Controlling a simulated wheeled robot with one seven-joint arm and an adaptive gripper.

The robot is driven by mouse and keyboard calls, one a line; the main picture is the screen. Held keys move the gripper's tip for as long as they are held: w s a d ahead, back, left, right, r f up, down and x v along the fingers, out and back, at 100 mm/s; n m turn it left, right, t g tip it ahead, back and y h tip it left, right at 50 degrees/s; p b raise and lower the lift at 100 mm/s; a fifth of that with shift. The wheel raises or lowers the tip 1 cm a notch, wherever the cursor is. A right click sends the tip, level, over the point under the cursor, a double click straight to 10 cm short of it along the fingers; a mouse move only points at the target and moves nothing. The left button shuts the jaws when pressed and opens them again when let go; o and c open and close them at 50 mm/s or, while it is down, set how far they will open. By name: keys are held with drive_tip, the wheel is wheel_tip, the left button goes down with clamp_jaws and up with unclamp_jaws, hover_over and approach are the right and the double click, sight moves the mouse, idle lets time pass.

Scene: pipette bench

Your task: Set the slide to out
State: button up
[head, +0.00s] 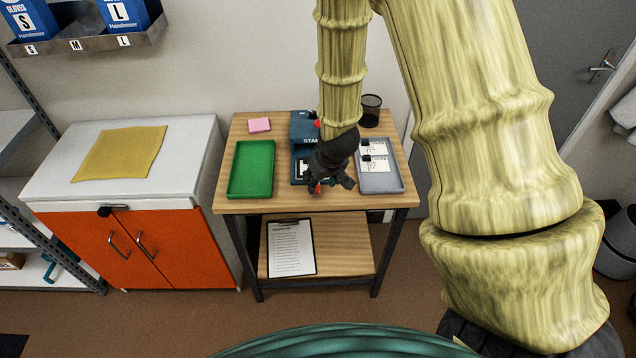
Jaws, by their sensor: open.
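A dark blue device (301,127) with lettering that reads "STA…" stands at the back middle of the wooden table. In front of it a dark blue part with a white and black patch (301,168) shows beside my gripper; it may be the slide, but how far it stands out I cannot tell. My gripper (329,184) is open over the front of the device, fingers pointing down. It hides the right side of this part. Whether it touches anything is not clear.
A green tray (232,191) lies left of the device, and a grey tray (382,184) with white cards lies to its right. A pink pad (259,125) and a black mesh cup (371,108) are at the back. A clipboard (291,248) lies on the lower shelf.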

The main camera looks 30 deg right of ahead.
drive_tip(key=v, duration=0.7)
drive_tip(key=shift+s, duration=0.1)
idle(0.5)
